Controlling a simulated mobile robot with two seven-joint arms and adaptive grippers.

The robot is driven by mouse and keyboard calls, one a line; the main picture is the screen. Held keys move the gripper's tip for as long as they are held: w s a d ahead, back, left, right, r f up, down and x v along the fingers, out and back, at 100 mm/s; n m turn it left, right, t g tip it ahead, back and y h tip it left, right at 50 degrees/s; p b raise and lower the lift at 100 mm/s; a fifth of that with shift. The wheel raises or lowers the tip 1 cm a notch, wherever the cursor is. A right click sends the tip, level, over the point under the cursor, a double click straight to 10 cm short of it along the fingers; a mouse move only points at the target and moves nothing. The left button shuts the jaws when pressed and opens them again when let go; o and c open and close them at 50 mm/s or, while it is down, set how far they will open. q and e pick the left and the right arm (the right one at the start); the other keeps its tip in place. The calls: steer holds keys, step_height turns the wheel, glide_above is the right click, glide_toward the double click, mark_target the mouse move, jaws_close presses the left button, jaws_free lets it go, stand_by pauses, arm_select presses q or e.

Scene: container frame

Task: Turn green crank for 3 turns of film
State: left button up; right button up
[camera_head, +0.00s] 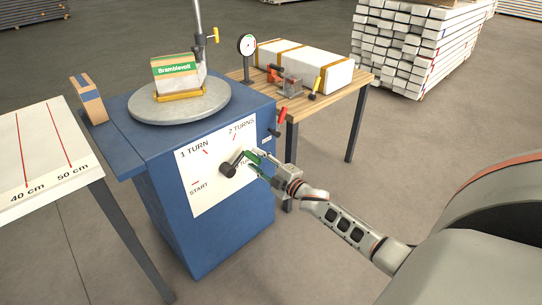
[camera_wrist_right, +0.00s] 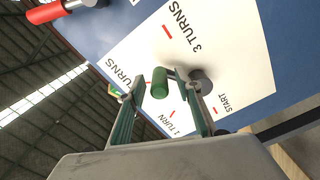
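The crank is on the white dial panel (camera_head: 209,190) on the front of the blue machine. Its dark hub (camera_head: 228,170) has an arm sloping up and right, towards the 2 TURNS side. The green crank handle (camera_wrist_right: 160,83) shows clearly in the right wrist view, with the hub (camera_wrist_right: 201,80) to its right. My right gripper (camera_head: 252,158) is at the handle, hiding part of the panel in the head view. In the wrist view its fingers (camera_wrist_right: 159,76) stand apart on either side of the handle, with gaps visible. My left gripper is not in view.
A turntable (camera_head: 150,108) on the machine carries a wrapped block (camera_head: 178,75). A red-handled lever (camera_head: 282,119) sticks out right of the panel. A wooden bench (camera_head: 330,90) stands behind right, a measuring table (camera_head: 60,130) at left. The floor in front is clear.

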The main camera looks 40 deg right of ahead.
steer(key=s, duration=1)
steer(key=shift+d, duration=0.2)
steer(key=shift+s, duration=0.1)
